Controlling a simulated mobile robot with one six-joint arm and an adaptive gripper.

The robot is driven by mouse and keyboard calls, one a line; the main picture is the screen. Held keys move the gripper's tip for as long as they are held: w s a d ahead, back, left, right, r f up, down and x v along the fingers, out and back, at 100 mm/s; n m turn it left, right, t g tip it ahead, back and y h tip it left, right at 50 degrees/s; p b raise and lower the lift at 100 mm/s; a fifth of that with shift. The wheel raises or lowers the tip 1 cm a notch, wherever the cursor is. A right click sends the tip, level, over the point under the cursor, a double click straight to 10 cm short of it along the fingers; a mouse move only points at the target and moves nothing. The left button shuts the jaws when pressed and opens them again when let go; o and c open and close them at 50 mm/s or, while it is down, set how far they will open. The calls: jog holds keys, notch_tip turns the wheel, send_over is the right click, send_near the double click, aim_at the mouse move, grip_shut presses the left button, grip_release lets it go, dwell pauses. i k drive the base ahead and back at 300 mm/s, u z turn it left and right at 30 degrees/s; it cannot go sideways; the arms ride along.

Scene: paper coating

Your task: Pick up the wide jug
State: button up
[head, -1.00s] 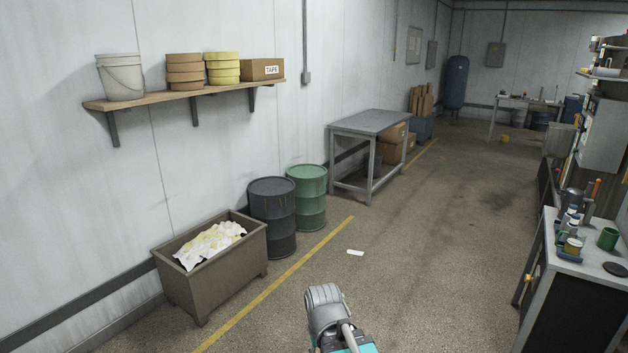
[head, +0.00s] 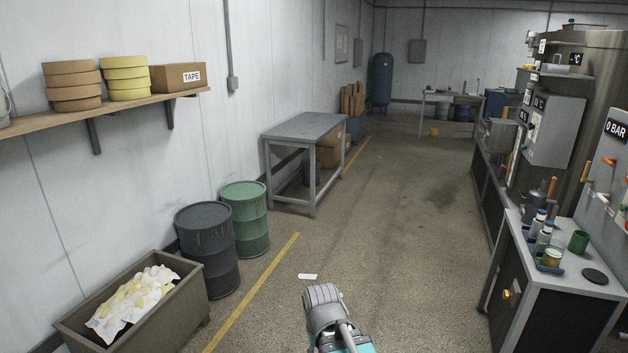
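No vessel in view is clearly the wide jug. A dark grey jug-like vessel (head: 535,208) stands on the near right bench (head: 572,285), behind some bottles; it is too small and partly covered to tell if it is the wide jug. A green cup (head: 578,242) stands on the same bench. Part of my own arm shows at the bottom middle, but my gripper's fingers are not in view.
A blue tray (head: 537,264) with bottles and a jar (head: 552,258) is on the bench, near a black disc (head: 595,276). Drums (head: 208,250), a bin (head: 135,320) and a grey table (head: 305,127) line the left wall.

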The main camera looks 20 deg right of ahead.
aim_at(555, 249)
jog(key=z, duration=0.25)
jog(key=i, duration=0.85)
jog(key=z, duration=1)
jog(key=i, duration=1.2)
jog(key=z, duration=0.5)
jog(key=k, duration=0.9)
jog(key=z, duration=0.15)
jog(key=i, duration=0.3)
